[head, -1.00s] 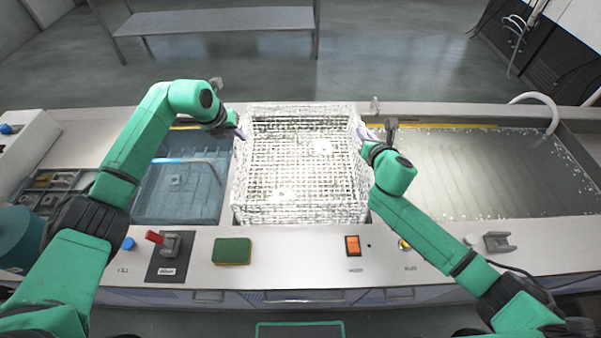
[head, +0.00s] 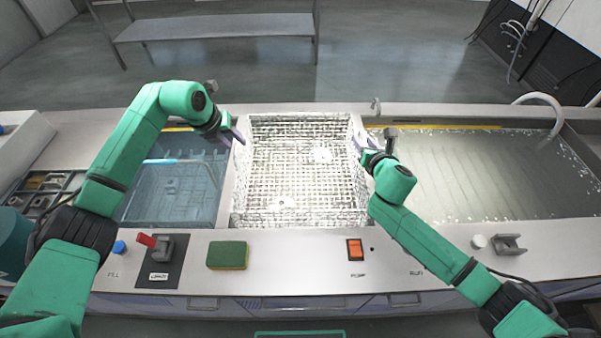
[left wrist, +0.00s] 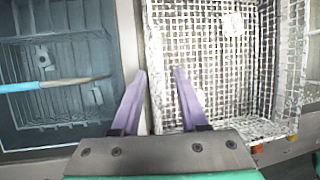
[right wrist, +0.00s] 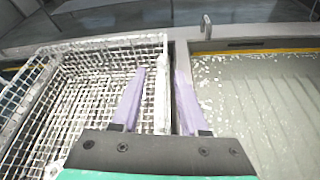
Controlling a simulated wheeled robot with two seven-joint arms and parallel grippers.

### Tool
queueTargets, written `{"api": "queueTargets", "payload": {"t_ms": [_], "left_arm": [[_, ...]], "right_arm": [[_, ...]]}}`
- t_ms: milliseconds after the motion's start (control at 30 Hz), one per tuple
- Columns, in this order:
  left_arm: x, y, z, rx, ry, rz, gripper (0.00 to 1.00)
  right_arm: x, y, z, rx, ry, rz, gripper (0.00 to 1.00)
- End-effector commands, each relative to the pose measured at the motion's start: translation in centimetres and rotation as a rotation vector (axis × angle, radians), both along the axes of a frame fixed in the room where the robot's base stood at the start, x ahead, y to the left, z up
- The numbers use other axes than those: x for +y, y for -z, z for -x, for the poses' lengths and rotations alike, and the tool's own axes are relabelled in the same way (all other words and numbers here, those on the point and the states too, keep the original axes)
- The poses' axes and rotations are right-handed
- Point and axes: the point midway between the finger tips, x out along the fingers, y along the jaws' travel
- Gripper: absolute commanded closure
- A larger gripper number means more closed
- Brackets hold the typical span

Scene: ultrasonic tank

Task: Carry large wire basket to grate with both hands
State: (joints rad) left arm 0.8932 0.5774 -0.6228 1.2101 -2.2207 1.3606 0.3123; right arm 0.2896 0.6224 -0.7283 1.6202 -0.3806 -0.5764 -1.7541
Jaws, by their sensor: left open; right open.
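The large wire basket (head: 300,222) is a white mesh box, upright in the middle bay between two tanks. My left gripper (head: 238,135) is at its left side. In the left wrist view the open fingers (left wrist: 159,72) point at the basket's left rim (left wrist: 155,100), which shows between them. My right gripper (head: 359,148) is at its right side. In the right wrist view its open fingers (right wrist: 160,72) stand either side of the right rim (right wrist: 162,95). I cannot tell whether either finger touches the rim. The grate cannot be made out; the basket covers the bay floor.
A blue-tinted tank (head: 175,190) lies left and a grey liquid-filled tank (head: 480,175) right. On the front ledge are a red-handled lever (head: 147,240), a green sponge (head: 227,255) and an orange switch (head: 354,249). A low shelf (head: 215,25) stands behind.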

Motion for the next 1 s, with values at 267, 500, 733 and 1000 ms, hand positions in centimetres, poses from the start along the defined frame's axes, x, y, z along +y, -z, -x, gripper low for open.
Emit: {"api": "queueTargets", "payload": {"t_ms": [267,500,733,1000], "left_arm": [[1.4,-6.7,2.8,-0.004,0.000,-0.003,0.56],[1.7,-8.5,3.7,0.000,-0.001,-0.001,0.56],[1.7,-8.5,3.6,0.000,-0.001,0.000,0.56],[1.7,-8.5,3.6,-0.001,-0.001,0.000,0.56]], "right_arm": [[0.0,0.0,0.0,0.000,0.000,0.000,0.56],[-0.1,-0.1,0.5,0.001,-0.001,0.001,0.56],[-0.4,-2.0,5.2,0.002,-0.004,0.004,0.56],[-0.8,-4.2,10.7,0.002,-0.002,0.003,0.56]]}}
